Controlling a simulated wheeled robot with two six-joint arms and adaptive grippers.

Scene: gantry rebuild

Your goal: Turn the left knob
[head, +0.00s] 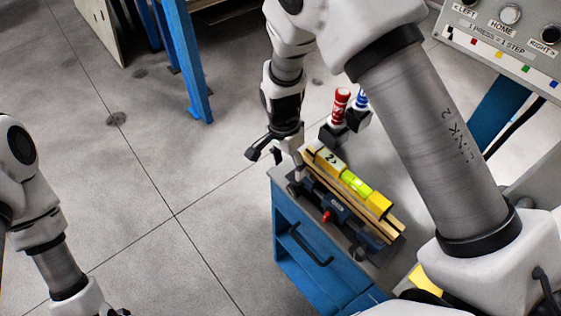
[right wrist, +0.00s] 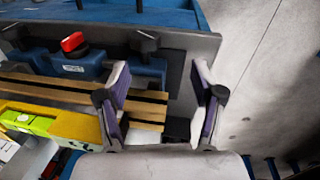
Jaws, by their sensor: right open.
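The left knob (head: 294,188) is a small dark knob at the left end of the fixture (head: 335,204) on the bench. In the right wrist view I take the black knob (right wrist: 147,40) near the fixture's end to be the same one. My right gripper (head: 274,158) hangs at the bench's left corner, close to this knob. Its two purple-padded fingers (right wrist: 162,82) are spread and empty, one over the ends of the wooden strips, one past the bench edge. I cannot tell whether a finger touches anything. My left arm enters at lower left; its gripper is out of frame.
A yellow spirit level (head: 357,185) lies along the fixture. A red knob (head: 326,216) and another dark knob (head: 358,253) sit on the fixture's front. A control panel (head: 510,40) is at upper right.

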